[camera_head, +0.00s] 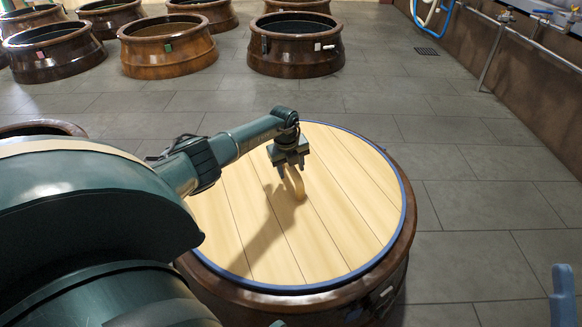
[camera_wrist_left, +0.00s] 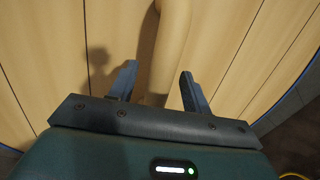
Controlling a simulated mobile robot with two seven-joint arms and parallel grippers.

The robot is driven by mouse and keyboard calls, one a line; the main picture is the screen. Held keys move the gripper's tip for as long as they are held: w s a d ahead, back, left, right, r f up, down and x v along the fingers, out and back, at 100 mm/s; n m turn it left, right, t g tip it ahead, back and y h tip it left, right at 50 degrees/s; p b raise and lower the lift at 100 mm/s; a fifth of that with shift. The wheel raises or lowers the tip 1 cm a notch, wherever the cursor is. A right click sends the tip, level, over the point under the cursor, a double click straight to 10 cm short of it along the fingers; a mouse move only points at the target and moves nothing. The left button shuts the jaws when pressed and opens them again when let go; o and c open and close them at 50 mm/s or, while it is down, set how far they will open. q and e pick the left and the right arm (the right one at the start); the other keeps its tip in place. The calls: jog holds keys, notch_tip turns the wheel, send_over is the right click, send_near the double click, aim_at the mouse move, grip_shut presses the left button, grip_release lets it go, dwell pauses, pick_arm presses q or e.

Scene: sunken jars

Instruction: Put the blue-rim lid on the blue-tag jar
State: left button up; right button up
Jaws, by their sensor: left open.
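The blue-rim lid (camera_head: 345,235) is a round pale wooden disc with a blue edge. It lies over the mouth of a brown jar (camera_head: 300,310) in front of me and looks about level. Its curved wooden handle (camera_head: 297,186) stands up near the middle. My left gripper (camera_head: 290,163) points down at the handle's top and is open. In the left wrist view, the handle (camera_wrist_left: 168,50) runs between the two spread fingers (camera_wrist_left: 158,72), with gaps beside it. I cannot make out a blue tag on this jar; a pale label (camera_head: 386,292) shows on its right side.
Several open brown jars stand at the back, one with a green tag (camera_head: 168,48) and one with a white tag (camera_head: 323,46). Another jar rim (camera_head: 40,128) shows behind my left arm. Grey floor (camera_head: 480,210) is clear at right, beside a wall with pipes.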

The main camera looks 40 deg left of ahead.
pick_arm(q)
jog(key=shift+s+f, duration=0.15)
jog(key=shift+f, duration=0.1)
jog(key=shift+r+p, duration=0.35)
jog(key=shift+r, duration=0.2)
jog(key=r+p, duration=0.2)
jog(key=r, duration=0.1)
jog(key=s+r+p, duration=0.1)
jog(key=r, duration=0.1)
jog(key=shift+r+p, duration=0.25)
jog(key=shift+p, duration=0.1)
notch_tip(320, 180, up, 7)
jog(key=s+p, duration=0.1)
jog(key=p, duration=0.2)
jog(key=shift+d, duration=0.25)
pick_arm(e)
jog(key=f+m+g+h, duration=0.1)
jog(key=f+h, duration=0.1)
jog(key=s+f+m+g+h, duration=0.1)
jog(key=f+m+h, duration=0.1)
jog(key=shift+s+f+h, duration=0.1)
jog(key=shift+f+h, duration=0.2)
jog(key=shift+f, duration=0.05)
pick_arm(q)
jog(key=shift+s+f, duration=0.15)
